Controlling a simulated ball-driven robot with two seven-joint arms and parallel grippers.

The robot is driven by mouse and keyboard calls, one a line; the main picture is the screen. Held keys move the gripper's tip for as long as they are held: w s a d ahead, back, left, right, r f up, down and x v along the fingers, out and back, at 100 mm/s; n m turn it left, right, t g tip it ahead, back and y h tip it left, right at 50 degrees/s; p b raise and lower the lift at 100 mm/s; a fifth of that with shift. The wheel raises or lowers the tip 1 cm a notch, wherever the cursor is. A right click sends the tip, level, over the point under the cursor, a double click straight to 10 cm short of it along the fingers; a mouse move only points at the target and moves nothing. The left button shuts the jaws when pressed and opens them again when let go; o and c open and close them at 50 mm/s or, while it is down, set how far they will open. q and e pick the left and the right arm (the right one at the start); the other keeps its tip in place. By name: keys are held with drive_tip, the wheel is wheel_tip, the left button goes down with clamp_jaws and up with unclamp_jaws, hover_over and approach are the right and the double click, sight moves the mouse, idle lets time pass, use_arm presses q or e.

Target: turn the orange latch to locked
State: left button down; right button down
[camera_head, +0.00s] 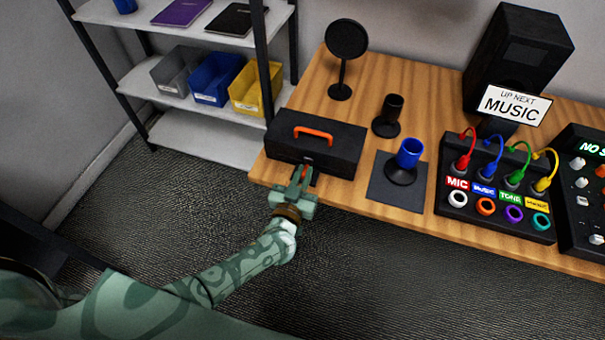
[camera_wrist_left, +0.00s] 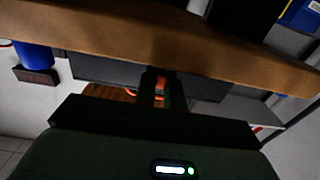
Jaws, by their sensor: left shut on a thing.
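A black case (camera_head: 340,149) lies on the wooden table with an orange handle (camera_head: 313,132) on its lid. My left gripper (camera_head: 303,174) is at the middle of the case's front side, shut on the small orange latch (camera_head: 306,171). The fingers cover most of the latch, so I cannot tell its exact angle. In the left wrist view the fingers (camera_wrist_left: 161,88) close around an orange piece (camera_wrist_left: 161,83) in front of the dark case. My right gripper is not in view.
On the table (camera_head: 415,82), a blue cup (camera_head: 409,152) on a dark stand, a black round-headed stand (camera_head: 346,40) and a panel with coloured cables (camera_head: 497,185) stand to the right. Shelves with a yellow bin (camera_head: 253,88) are at back left.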

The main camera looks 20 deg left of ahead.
use_arm(q)
drive_tip(key=c, duration=1.8)
unclamp_jaws()
drive_tip(key=shift+o, duration=0.2)
drive_tip(key=s+p, duration=0.3)
drive_tip(key=s, duration=1.3)
drive_tip(key=shift+s+a, duration=0.15)
